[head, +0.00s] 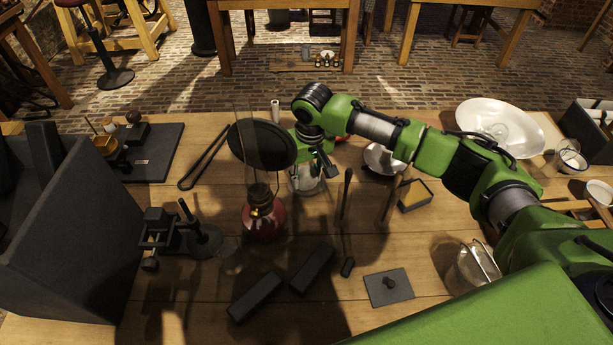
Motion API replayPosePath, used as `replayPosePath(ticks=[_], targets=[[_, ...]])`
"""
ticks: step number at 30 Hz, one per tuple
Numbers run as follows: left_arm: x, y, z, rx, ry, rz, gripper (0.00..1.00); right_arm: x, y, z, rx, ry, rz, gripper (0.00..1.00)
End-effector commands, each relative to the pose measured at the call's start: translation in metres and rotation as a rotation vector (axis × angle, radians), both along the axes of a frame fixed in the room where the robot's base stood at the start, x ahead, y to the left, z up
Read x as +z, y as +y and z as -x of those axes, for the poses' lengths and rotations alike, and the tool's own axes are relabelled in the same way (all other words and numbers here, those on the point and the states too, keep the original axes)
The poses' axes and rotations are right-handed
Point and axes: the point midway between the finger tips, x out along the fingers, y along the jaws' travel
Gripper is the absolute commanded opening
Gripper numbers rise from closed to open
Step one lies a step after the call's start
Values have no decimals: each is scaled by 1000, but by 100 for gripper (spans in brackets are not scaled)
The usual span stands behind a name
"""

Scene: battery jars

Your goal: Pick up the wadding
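My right gripper (312,165) points down over the middle of the table, at a clear glass jar (306,183). Its fingers are small and partly hidden by the wrist and the dark round pan, so I cannot tell whether they are open or hold anything. I cannot pick out the wadding with certainty. A small dark box (414,205) with yellow material in it lies right of the gripper. A white bowl (380,160) stands behind that box, partly hidden by my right arm. My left gripper is not in view.
A red lantern (263,217) with a tall clear chimney stands left of the jar, before a dark round pan (262,144). Dark blocks (255,296) and a dark lidded plate (388,287) lie in front. A large white basin (500,125) stands at the back right.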

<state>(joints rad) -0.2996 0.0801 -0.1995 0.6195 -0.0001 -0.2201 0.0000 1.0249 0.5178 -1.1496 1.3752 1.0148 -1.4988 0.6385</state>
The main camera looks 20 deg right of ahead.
Motion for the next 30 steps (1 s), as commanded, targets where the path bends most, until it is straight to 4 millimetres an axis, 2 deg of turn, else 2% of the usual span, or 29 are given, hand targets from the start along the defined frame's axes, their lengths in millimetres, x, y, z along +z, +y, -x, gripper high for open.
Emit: replayPosePath(ticks=[8, 13, 17, 24, 30], targets=[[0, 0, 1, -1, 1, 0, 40, 1, 0, 0, 0, -1, 0, 22], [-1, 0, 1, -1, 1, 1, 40, 17, 0, -1, 0, -4, -1, 22], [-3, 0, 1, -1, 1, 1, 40, 44, 0, -2, 0, -6, -2, 22], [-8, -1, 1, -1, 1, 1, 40, 111, 1, -2, 0, -6, -2, 22], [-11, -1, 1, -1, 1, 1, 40, 155, 0, -1, -1, -4, -2, 22]])
